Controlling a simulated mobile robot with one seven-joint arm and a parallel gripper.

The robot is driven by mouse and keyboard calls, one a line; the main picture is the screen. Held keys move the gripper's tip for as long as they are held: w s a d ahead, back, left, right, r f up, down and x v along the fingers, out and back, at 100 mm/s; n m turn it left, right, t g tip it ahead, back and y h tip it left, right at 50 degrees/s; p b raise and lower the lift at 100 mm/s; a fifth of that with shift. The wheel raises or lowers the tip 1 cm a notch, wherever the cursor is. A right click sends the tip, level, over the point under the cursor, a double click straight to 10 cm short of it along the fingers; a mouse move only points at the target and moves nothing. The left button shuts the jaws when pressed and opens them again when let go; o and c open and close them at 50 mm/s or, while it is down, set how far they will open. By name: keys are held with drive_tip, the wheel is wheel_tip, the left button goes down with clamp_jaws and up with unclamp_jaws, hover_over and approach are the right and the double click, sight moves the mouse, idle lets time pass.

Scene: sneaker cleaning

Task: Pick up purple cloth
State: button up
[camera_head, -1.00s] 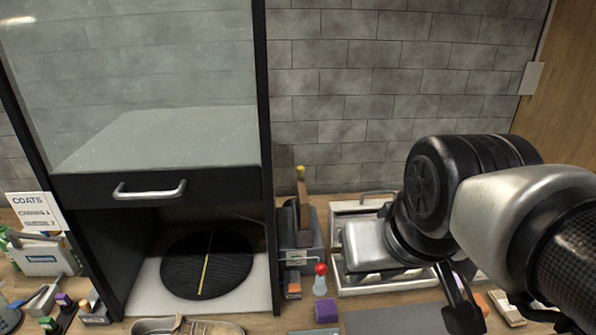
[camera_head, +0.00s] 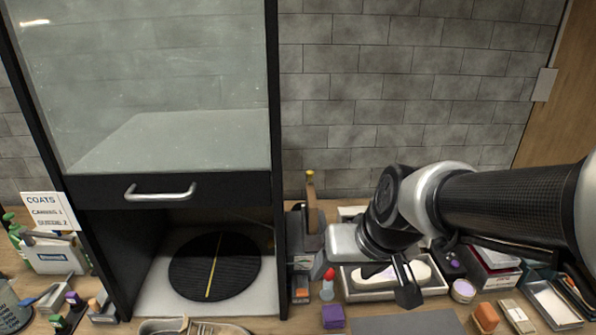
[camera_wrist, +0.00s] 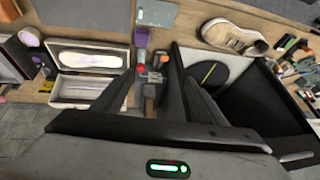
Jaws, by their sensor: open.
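The purple cloth (camera_head: 333,316) looks like a small folded block. It lies on the wooden table near the front edge of the head view, right of the cabinet. It also shows in the wrist view (camera_wrist: 141,39), at top centre. My gripper (camera_head: 392,277) hangs above the tray area, to the right of and behind the cloth, and is apart from it. In the wrist view my gripper's two dark fingers (camera_wrist: 157,78) are spread with nothing held between them, and the cloth shows beyond their tips.
A red-topped bottle (camera_head: 328,286) stands just behind the cloth. A grey mat (camera_head: 405,324) lies to its right. A tray (camera_head: 437,291) holds a white sole. The black cabinet (camera_head: 277,215) rises at left. A sneaker (camera_wrist: 233,37) and orange block (camera_head: 486,317) are nearby.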

drive_tip(key=d+x, duration=0.1)
drive_tip(key=x, duration=0.8)
drive_tip(key=h, duration=0.2)
approach(334, 314)
drive_tip(key=w+f+b, duration=0.1)
drive_tip(key=b, duration=0.2)
drive_tip(key=f+b, duration=0.1)
drive_tip(key=b, duration=0.2)
drive_tip(key=shift+w+f+g+b, duration=0.2)
drive_tip(key=shift+w+g+b, duration=0.2)
drive_tip(key=shift+b+x, duration=1)
drive_tip(key=shift+x, duration=2)
drive_tip(key=c, duration=1.1)
drive_tip(key=shift+r, duration=0.1)
wheel_tip(334, 314, up, 10)
drive_tip(key=p, duration=0.4)
drive_tip(key=shift+p, duration=0.4)
